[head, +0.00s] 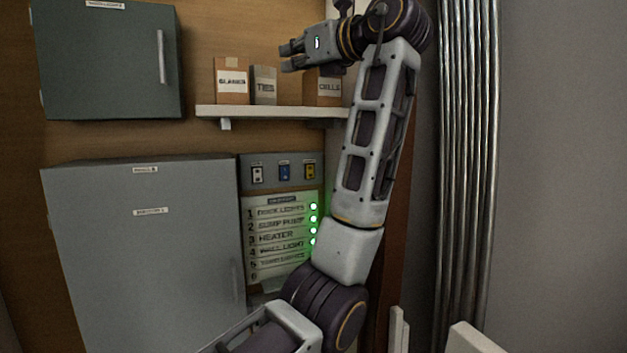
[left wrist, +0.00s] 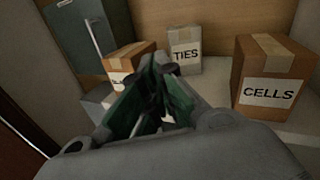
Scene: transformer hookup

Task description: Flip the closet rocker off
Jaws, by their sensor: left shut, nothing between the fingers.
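Three small rocker-like switches sit in a row on the grey panel (head: 281,161): a white left one (head: 257,174), a blue middle one (head: 284,172) and a yellow right one (head: 310,171). Their labels are too small to read, so I cannot tell which is the closet rocker or how each is set. My left gripper (head: 288,57) is up at the shelf, above the switches and apart from them, fingers pointing left. In the left wrist view its fingers (left wrist: 163,88) are shut and empty, in front of the boxes. My right gripper is not in view.
The shelf (head: 270,112) carries a box partly reading "BLA" (head: 231,80), a TIES box (head: 263,85) and a CELLS box (head: 328,87). A numbered list (head: 275,235) has several green lights beside it. Grey (head: 140,250) and dark green (head: 110,60) cabinets stand left; metal pipes (head: 468,160) right.

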